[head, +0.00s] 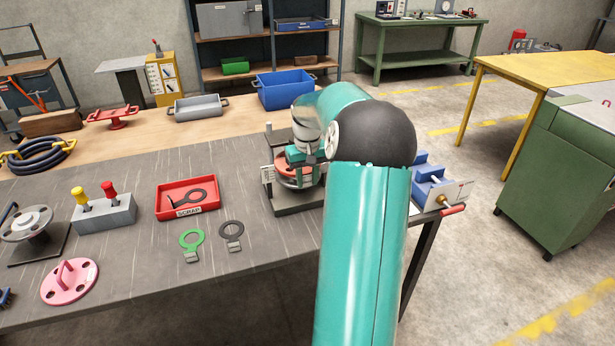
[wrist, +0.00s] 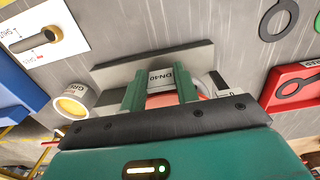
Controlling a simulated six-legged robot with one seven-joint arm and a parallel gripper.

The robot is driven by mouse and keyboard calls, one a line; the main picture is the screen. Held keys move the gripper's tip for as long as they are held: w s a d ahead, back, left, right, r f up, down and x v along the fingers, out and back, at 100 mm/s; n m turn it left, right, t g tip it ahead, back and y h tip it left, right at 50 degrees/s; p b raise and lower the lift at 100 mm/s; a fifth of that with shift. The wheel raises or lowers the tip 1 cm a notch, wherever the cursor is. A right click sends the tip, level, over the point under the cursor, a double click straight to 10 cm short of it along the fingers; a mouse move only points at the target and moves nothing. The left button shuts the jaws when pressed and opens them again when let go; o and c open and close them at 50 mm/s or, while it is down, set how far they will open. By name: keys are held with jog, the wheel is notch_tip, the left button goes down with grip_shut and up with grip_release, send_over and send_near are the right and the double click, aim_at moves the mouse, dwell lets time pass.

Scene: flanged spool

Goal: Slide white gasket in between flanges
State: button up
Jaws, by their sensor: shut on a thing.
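The flanged spool (head: 297,178), with salmon-red flanges, stands on a dark base plate on the grey bench in the head view. My gripper (head: 303,150) is at its upper part, partly hidden by my arm. In the wrist view the two teal fingers of my gripper (wrist: 160,92) are shut around a pale piece marked DN40, which looks like the tab of the white gasket (wrist: 163,78). A salmon-red surface (wrist: 160,100) shows between and below the fingers. The gasket's ring is mostly hidden, so I cannot tell how far it sits between the flanges.
A red SCRAP tray (head: 186,209) holds a dark gasket. A green gasket (head: 191,241) and a dark gasket (head: 231,231) lie in front of it. A blue valve fixture (head: 430,185) stands right of the spool. A round pot (wrist: 74,102) is beside it in the wrist view.

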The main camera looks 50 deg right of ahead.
jog(key=shift+f, duration=0.15)
jog(key=o, duration=0.9)
notch_tip(320, 180, up, 14)
jog(key=shift+f, duration=0.1)
